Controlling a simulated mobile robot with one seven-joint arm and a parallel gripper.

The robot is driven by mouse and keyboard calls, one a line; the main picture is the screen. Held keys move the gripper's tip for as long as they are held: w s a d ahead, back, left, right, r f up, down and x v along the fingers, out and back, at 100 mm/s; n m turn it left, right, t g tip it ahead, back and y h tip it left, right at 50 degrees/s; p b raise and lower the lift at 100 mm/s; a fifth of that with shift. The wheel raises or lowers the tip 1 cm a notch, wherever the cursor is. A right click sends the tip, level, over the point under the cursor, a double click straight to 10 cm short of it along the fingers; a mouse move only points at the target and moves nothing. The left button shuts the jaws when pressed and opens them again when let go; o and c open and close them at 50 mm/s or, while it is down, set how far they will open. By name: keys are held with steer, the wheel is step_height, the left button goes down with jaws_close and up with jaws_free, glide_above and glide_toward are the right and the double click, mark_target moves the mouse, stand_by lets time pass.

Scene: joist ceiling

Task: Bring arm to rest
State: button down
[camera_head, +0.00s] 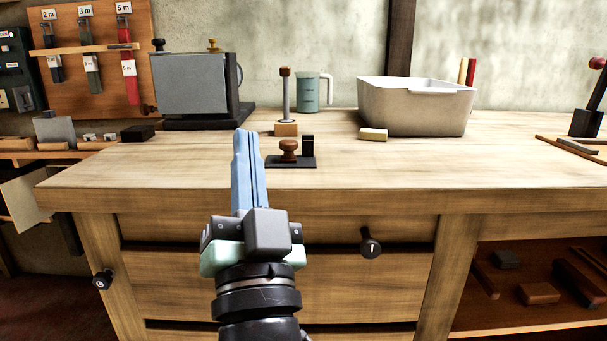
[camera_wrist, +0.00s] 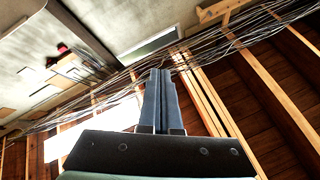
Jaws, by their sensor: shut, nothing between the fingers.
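My gripper (camera_head: 246,138) stands upright in front of the workbench (camera_head: 400,200), with its blue fingers together and nothing between them. In the head view its fingertips overlap the bench top near the small black plate with a wooden knob (camera_head: 288,152). The fingers also show shut in the wrist view (camera_wrist: 160,75), pointing up toward the joist ceiling (camera_wrist: 270,80) and its bundled cables. My arm below the gripper is partly visible at the bottom of the head view.
On the bench stand a grey boxy device (camera_head: 190,88), a teal mug (camera_head: 310,92), a wooden-based stamp (camera_head: 286,105), a pale block (camera_head: 373,134) and a white bin (camera_head: 415,108). Drawer knobs (camera_head: 370,244) stick out in front.

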steer(key=s+d+r+n+t+h, duration=0.3)
steer(key=s+d+r+h, duration=0.25)
steer(key=s+r, duration=0.65)
step_height(320, 180, up, 39)
steer(key=p, duration=3.8)
steer(key=shift+w+y, duration=0.35)
steer(key=shift+w, duration=0.05)
steer(key=shift+d, duration=0.1)
